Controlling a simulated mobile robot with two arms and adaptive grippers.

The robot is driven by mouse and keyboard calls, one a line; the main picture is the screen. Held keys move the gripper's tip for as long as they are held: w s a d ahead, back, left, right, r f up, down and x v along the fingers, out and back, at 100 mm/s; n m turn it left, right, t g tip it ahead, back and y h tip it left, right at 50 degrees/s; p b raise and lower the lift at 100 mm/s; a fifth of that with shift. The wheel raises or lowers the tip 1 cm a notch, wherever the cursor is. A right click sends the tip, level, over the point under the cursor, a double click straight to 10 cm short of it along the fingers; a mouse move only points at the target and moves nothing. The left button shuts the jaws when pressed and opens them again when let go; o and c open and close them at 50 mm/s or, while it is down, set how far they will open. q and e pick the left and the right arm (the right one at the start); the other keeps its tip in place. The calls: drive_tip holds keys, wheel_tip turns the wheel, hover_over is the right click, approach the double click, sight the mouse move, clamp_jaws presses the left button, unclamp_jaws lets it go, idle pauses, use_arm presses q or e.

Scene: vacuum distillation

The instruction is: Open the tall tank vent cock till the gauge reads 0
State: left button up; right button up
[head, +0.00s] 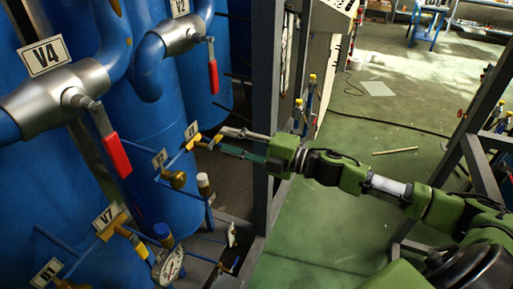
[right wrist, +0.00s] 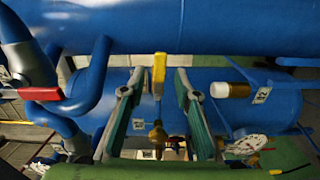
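A small cock with a yellow lever (head: 205,144) stands out from the blue tanks in the head view. In the right wrist view the yellow lever (right wrist: 158,72) stands upright above a brass body (right wrist: 158,134). My right gripper (head: 219,139) is at this lever, its fingers parted on either side. In the right wrist view the lever lies between the fingertips (right wrist: 160,80), with gaps on both sides. A round white gauge (head: 171,266) is at the lower left of the head view, and a dial (right wrist: 246,145) shows in the right wrist view; I cannot read either needle. My left gripper is out of view.
Large blue tanks (head: 155,115) fill the left. Red-handled valves V4 (head: 110,145) and V2 (head: 212,70) stick out from pipes. A brass cock (head: 174,179) is nearby. A dark steel post (head: 264,90) rises close to my right gripper. Green floor (head: 340,225) is open at right.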

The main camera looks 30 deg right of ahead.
drive_tip(key=v, duration=0.8)
idle(0.6)
